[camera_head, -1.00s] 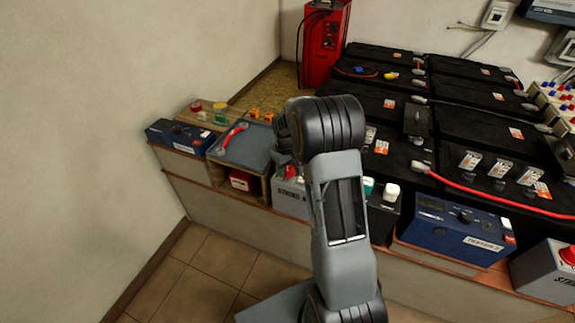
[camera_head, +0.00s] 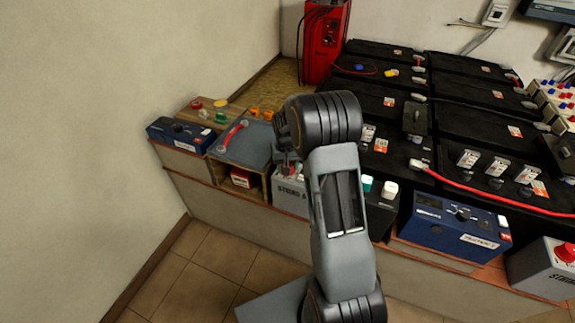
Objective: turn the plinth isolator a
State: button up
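A light grey box (camera_head: 289,194) labelled "STRING A", which looks like plinth isolator A, stands at the front edge of the bench, left of my arm. Its right part is hidden behind my arm. Only a trace of red from its knob shows. My gripper (camera_head: 287,168) points down at the top of this box, right over the knob. The fingers are dark and small here, and I cannot tell whether they touch the knob or how far apart they are.
A similar grey box with a red knob (camera_head: 566,252) stands at the far right. A blue tester (camera_head: 452,226) is right of my arm, another blue box (camera_head: 181,135) far left. A grey tray (camera_head: 247,147) with a red-handled item lies left of my gripper. Black batteries (camera_head: 462,131) fill the back.

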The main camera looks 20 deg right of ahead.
aim_at(287, 177)
jog(key=o, duration=0.9)
jog(key=shift+r, duration=0.1)
jog(key=r+p, duration=0.1)
jog(key=r, duration=0.5)
jog(key=r+p, duration=0.1)
jog(key=r, duration=0.6)
jog(key=shift+a+r, duration=0.2)
jog(key=shift+r, duration=0.1)
jog(key=shift+w, duration=0.15)
jog(key=s+a+r+n+t+p, duration=0.1)
jog(key=s+a+r+p, duration=0.2)
jog(key=s+r, duration=0.3)
jog(key=s+a+r+n+t+p, duration=0.1)
jog(key=s+a+r+p, duration=0.3)
jog(key=s, duration=0.5)
jog(key=s+a+r+n+t+p, duration=0.1)
jog(key=s+a+r+p, duration=0.2)
jog(key=s+r+p, duration=0.3)
jog(key=shift+s+a+r+t+p, duration=0.1)
jog(key=shift+s+r+t+p, duration=0.2)
jog(key=shift+r, duration=0.4)
jog(key=shift+s+a+r+t+p, duration=0.1)
jog(key=shift+s+r, duration=0.25)
jog(key=shift+r, duration=0.3)
